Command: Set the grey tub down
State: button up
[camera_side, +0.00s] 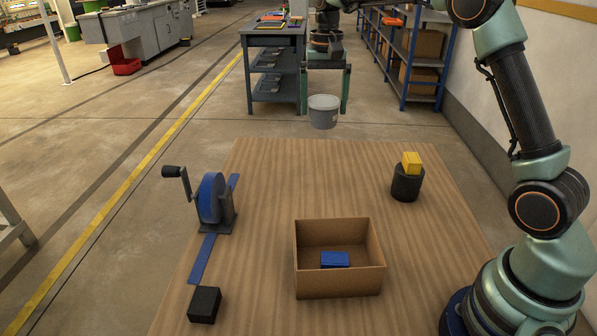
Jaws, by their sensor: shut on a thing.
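The grey tub (323,112) is a small upright bucket with a lighter rim. It shows just past the far edge of the wooden table (270,190), with a thin strip of floor between its base and that edge in the picture. No shadow tells me its height. My gripper (328,52) is dark, at the top middle, above the tub, and shut on it.
On the table are a hand-cranked blue reel (211,198) with a blue strip, a black block (204,304), an open cardboard box (340,281) holding a blue block (335,259), and a black cylinder (407,186) under a yellow block (412,162). The table's far middle is clear.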

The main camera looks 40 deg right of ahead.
jog(key=a, duration=0.8)
jog(key=shift+n, duration=0.3)
jog(key=f, duration=2)
jog(key=shift+s+d, duration=0.25)
jog(key=shift+s, duration=0.1)
jog(key=shift+f, duration=0.15)
jog(key=o, duration=1)
jog(key=shift+o, duration=0.2)
